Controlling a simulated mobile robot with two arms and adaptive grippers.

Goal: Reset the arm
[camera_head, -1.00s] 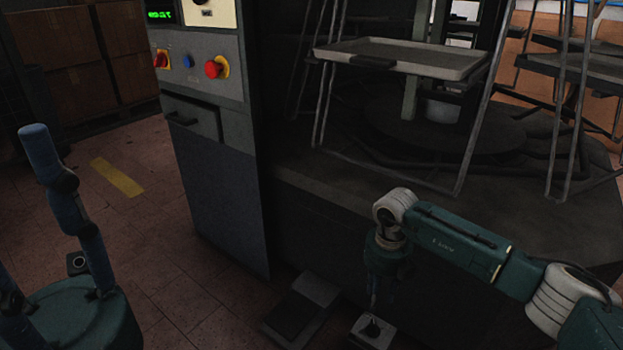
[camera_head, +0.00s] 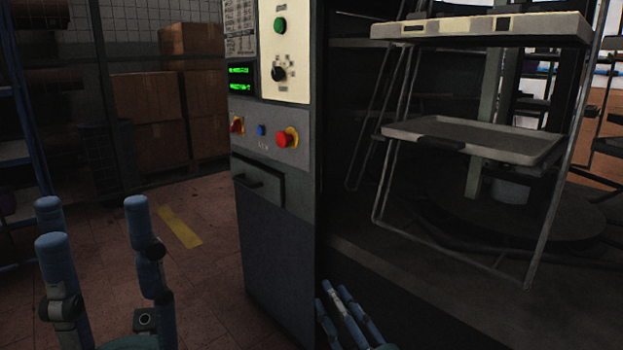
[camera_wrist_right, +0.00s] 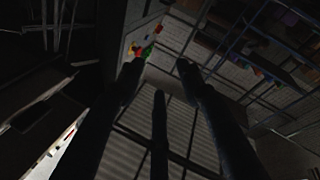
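My left gripper (camera_head: 93,212) is at the lower left of the head view. Its thick blue fingers point up and stand apart, with nothing between them. My right gripper (camera_head: 331,292) is at the bottom middle of the head view, in front of the dark machine base. Its blue fingers point up and to the left. In the right wrist view the dark fingers of this gripper (camera_wrist_right: 159,72) stand apart with nothing held between them. The rest of the right arm is out of the head view.
A grey control cabinet (camera_head: 275,240) with a red button (camera_head: 284,139) stands in the middle. To its right is a rack with an upper shelf (camera_head: 480,28) and a grey tray (camera_head: 480,137). Cardboard boxes (camera_head: 150,105) are stacked behind. Floor between boxes and cabinet is clear.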

